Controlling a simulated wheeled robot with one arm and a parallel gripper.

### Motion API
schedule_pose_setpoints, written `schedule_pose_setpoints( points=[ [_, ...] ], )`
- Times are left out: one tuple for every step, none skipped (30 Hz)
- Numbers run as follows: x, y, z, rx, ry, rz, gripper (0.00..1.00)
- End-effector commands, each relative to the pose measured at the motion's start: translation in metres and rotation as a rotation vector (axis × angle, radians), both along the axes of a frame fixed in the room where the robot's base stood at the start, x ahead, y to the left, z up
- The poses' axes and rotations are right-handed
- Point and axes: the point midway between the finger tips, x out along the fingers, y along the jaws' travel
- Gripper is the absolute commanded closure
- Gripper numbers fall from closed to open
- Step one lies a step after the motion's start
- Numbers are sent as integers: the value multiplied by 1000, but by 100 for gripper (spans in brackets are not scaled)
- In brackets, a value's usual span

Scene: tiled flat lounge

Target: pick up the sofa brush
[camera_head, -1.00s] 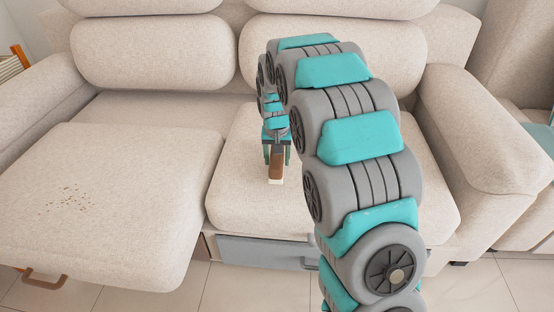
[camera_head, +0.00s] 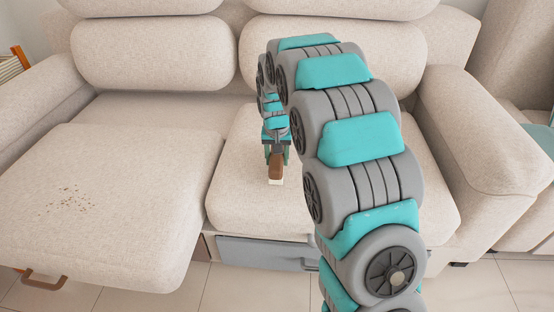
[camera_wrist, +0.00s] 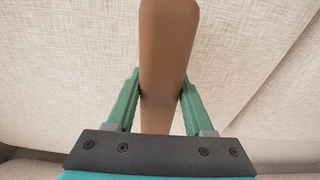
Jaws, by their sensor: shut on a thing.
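The sofa brush (camera_head: 276,168) has a brown handle and a pale lower end. It is on the right seat cushion (camera_head: 235,188) of the beige sofa, its pale end at or just above the fabric; I cannot tell if it touches. My gripper (camera_head: 276,157) is above the cushion, shut on the brush handle. In the wrist view the brown handle (camera_wrist: 165,60) runs up between the two green fingers, and my gripper (camera_wrist: 161,88) presses it from both sides. The bristles are hidden in the wrist view.
Brown crumbs (camera_head: 70,198) lie on the left seat section (camera_head: 130,215), which extends forward. A grey drawer front (camera_head: 265,252) is below the right cushion. A padded armrest (camera_head: 485,135) stands at the right, and back cushions (camera_head: 155,50) rise behind. Tiled floor (camera_head: 240,285) lies in front.

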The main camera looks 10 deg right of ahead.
Motion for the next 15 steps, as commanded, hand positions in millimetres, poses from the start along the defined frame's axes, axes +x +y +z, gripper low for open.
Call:
schedule_pose_setpoints(
  points=[
    [0,0,3,0,-2,0,100],
    [1,0,5,0,-2,0,100],
    [0,0,8,-1,-2,0,100],
    [0,0,10,0,-1,0,100],
    [0,0,13,0,-1,0,100],
    [0,0,17,0,-1,0,100],
    [0,0,20,0,-1,0,100],
    [0,0,23,0,-2,0,100],
    [0,0,28,0,-3,0,100],
    [1,0,31,0,-4,0,100],
    [1,0,35,0,-4,0,100],
    [-5,5,34,-1,-2,2,100],
    [-8,8,34,-1,-1,2,100],
    [-11,11,34,-2,-1,3,100],
    [-14,15,34,-2,-1,4,100]
  ],
)
